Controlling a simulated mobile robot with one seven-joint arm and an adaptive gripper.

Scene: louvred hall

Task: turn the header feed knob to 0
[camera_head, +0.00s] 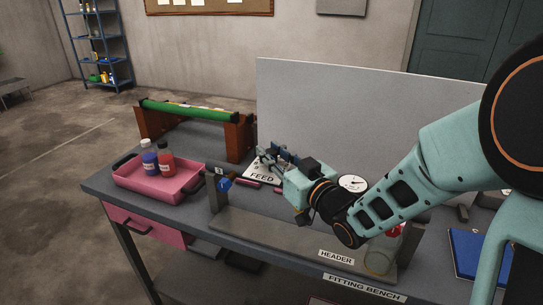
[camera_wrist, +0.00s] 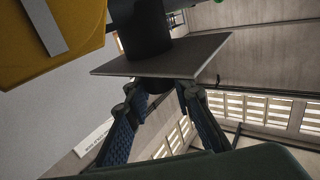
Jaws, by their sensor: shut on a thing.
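A pale plate marked FEED (camera_head: 262,177) stands on the header, in the middle of the bench in the head view. My gripper (camera_head: 270,160) is at this plate and covers much of it. In the wrist view, the blue-padded fingers close from both sides on a short dark round knob (camera_wrist: 156,86) at the underside of a grey plate (camera_wrist: 165,57). The knob's pointer and the scale marks cannot be made out. The header (camera_head: 285,232) is a long grey base with a HEADER label.
A round white gauge (camera_head: 353,183) stands right beside my wrist. A blue handle (camera_head: 224,184) is at the header's left end. A pink tray (camera_head: 150,183) with two bottles, a green roller (camera_head: 185,110) and a blue folder (camera_head: 472,250) are on the bench. A grey panel (camera_head: 340,110) rises behind.

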